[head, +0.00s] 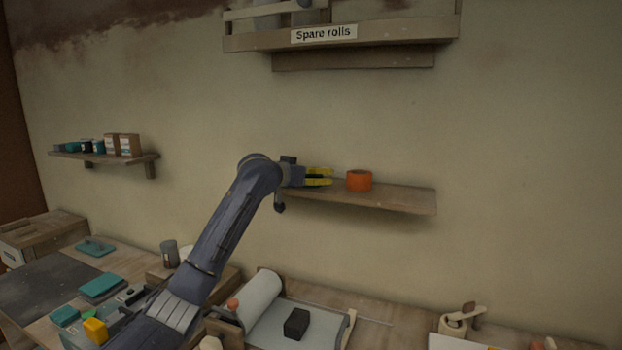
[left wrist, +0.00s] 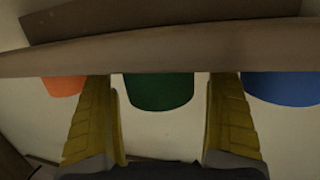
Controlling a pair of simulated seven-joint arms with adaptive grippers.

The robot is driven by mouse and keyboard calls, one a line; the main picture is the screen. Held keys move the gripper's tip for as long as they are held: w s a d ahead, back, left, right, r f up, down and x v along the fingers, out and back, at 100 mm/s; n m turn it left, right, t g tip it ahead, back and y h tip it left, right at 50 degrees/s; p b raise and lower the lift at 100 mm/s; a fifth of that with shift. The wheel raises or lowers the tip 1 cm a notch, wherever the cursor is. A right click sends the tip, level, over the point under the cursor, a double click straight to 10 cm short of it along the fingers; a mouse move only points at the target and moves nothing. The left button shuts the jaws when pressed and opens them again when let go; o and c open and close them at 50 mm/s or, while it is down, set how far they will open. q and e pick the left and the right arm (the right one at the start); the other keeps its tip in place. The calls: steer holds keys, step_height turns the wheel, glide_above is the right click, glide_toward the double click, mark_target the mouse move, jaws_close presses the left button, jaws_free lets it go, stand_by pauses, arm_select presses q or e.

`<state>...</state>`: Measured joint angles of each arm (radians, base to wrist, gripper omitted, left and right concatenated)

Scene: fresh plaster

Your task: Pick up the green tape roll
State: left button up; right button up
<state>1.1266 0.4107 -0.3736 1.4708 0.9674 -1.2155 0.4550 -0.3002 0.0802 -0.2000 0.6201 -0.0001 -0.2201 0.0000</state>
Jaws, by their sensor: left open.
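The green tape roll (left wrist: 158,93) shows in the left wrist view, between my two yellow fingers, with a narrow gap on each side. It rests against the shelf board (left wrist: 150,58), which appears at the top because that view is upside down. My left gripper (head: 331,176) is open at the wall shelf (head: 390,197), its fingers pointing right in the head view. There the gripper mostly hides the green roll. An orange roll (head: 359,181) stands on the shelf just right of the fingertips; it also shows in the left wrist view (left wrist: 62,86). My right gripper is not in view.
A blue roll (left wrist: 285,88) sits just outside the other finger in the left wrist view. A "Spare rolls" rack (head: 420,32) hangs above. A small shelf (head: 105,156) with boxes is at left. The workbench below holds a paper roll (head: 262,297) and a black block (head: 297,324).

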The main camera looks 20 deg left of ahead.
arm_select(q)
steer(key=shift+w, duration=0.1)
steer(key=c, duration=1.2)
steer(key=shift+c, duration=0.4)
steer(key=shift+r, duration=0.1)
